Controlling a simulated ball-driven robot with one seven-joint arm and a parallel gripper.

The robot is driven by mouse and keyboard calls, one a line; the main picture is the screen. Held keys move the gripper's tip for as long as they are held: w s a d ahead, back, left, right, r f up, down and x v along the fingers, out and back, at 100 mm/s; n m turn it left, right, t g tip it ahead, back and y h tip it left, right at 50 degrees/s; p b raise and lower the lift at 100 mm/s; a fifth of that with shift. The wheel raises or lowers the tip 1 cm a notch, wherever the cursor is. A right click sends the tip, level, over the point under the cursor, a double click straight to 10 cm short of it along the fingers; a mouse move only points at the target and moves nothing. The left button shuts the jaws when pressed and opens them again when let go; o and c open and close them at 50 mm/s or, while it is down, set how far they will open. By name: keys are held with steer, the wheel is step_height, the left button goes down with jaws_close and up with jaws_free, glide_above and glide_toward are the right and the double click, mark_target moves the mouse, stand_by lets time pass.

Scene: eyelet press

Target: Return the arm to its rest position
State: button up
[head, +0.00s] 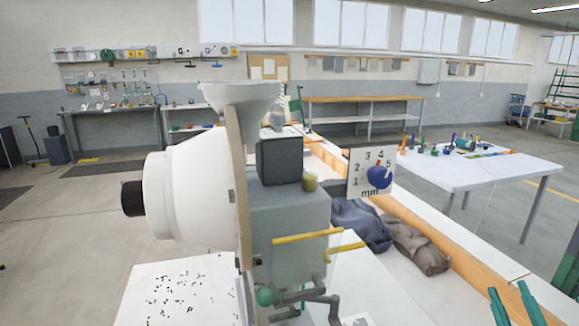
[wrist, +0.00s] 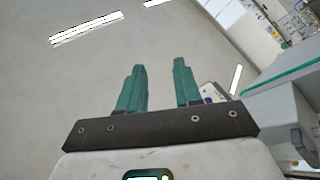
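My gripper (head: 508,288) shows at the bottom right corner of the head view as two green fingers, spread apart, with nothing between them. In the wrist view my gripper (wrist: 159,66) has its two green fingertips pointing up the picture with a clear gap between them. Nothing is held. The gripper is to the right of the eyelet press (head: 290,222), beyond the wooden edge of the bench, and apart from both. Most of my arm is out of the head view.
The press stands on a white bench with a wooden edge (head: 438,238). A white table (head: 478,168) with small coloured items stands at right. Open floor lies between.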

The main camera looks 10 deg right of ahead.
steer(key=s+f+m+g, duration=0.25)
steer(key=f+g, duration=0.25)
steer(key=f, duration=0.5)
steer(key=s+f+m+g, duration=0.2)
steer(key=f+m+g, duration=0.3)
steer(key=f, duration=0.5)
steer(key=s+a+f+n+g+y, duration=0.3)
steer(key=s+a+f+g+y, duration=0.4)
steer(key=s+a+f+g, duration=0.3)
steer(key=s+a+f, duration=0.2)
steer(key=s+a, duration=0.2)
steer(key=s, duration=0.1)
steer(key=shift+f+y, duration=0.25)
steer(key=shift+y, duration=0.15)
steer(key=shift+d, duration=0.1)
